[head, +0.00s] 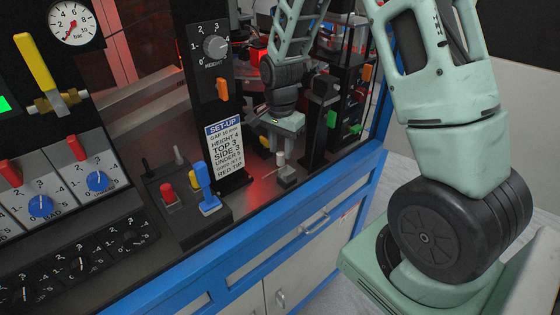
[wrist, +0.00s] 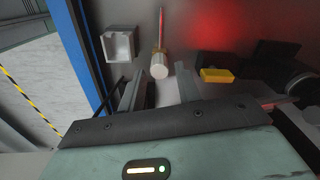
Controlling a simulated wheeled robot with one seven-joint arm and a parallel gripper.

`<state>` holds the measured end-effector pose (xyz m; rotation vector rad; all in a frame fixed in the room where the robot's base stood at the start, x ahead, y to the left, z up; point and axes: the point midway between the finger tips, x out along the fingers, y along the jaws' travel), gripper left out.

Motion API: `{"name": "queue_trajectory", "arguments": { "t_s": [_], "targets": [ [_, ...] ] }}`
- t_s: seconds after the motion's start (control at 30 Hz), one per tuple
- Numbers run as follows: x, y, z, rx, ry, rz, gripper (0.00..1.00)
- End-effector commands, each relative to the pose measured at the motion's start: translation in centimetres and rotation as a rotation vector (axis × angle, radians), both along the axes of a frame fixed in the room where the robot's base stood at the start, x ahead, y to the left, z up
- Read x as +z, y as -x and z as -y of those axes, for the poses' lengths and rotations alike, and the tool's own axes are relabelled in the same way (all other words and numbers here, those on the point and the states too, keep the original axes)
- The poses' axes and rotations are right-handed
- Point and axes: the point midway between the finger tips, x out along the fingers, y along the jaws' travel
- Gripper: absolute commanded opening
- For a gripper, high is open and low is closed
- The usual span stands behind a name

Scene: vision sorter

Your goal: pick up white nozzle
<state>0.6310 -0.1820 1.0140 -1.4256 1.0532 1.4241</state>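The white nozzle (wrist: 159,66) is a short pale cylinder with a thin red rod running from it, on the dark bench top in the wrist view. It shows as a small white shape below my gripper in the head view (head: 281,158). My gripper (wrist: 160,84) is open, with one finger to each side of the nozzle's near end in the picture. The gap between the fingers looks empty. Whether the fingertips are level with the nozzle or above it, I cannot tell. In the head view the fingers are small and hard to make out.
A grey hollow block (wrist: 121,45) stands left of the nozzle, and a yellow block (wrist: 217,75) lies to its right. A set-up sign (head: 226,150) and a blue lever (head: 206,185) stand left of my gripper. The blue bench edge (head: 240,262) runs along the front.

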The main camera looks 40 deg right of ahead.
Motion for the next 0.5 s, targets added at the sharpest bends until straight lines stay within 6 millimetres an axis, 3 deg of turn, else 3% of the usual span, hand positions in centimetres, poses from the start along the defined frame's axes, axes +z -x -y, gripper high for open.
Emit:
{"name": "queue_trajectory", "arguments": {
  "t_s": [0.23, 0.5],
  "targets": [
    [-3.1, 0.2, 0.0, -0.001, -0.001, -0.003, 0.34],
    [-3.8, 0.2, 0.0, -0.001, -0.001, 0.0, 0.34]
  ]
}}
